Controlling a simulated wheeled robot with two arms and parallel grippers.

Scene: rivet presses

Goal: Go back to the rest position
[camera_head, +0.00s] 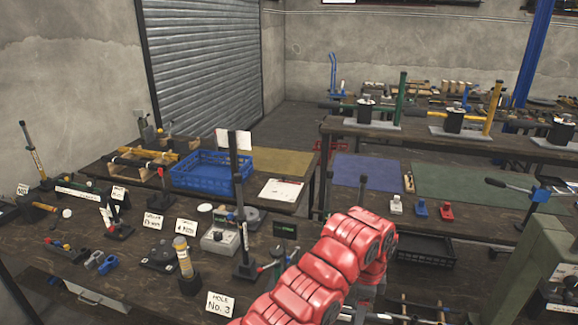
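One of my red arms (335,260) comes in from the bottom middle, rises to the right and bends down again at its far end. It looks like my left arm, but the picture does not make this certain. Past the bend only a short part shows, close behind the arm's own links. No gripper fingers can be made out there, and I see nothing held. My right gripper is not seen.
The left bench holds presses, a "HOLE No. 3" sign (219,304), a blue crate (205,187) and tools. On the right are a black tray (425,262), small white, blue and red blocks, and a grey-green machine (535,270). The blue mat (368,172) is mostly clear.

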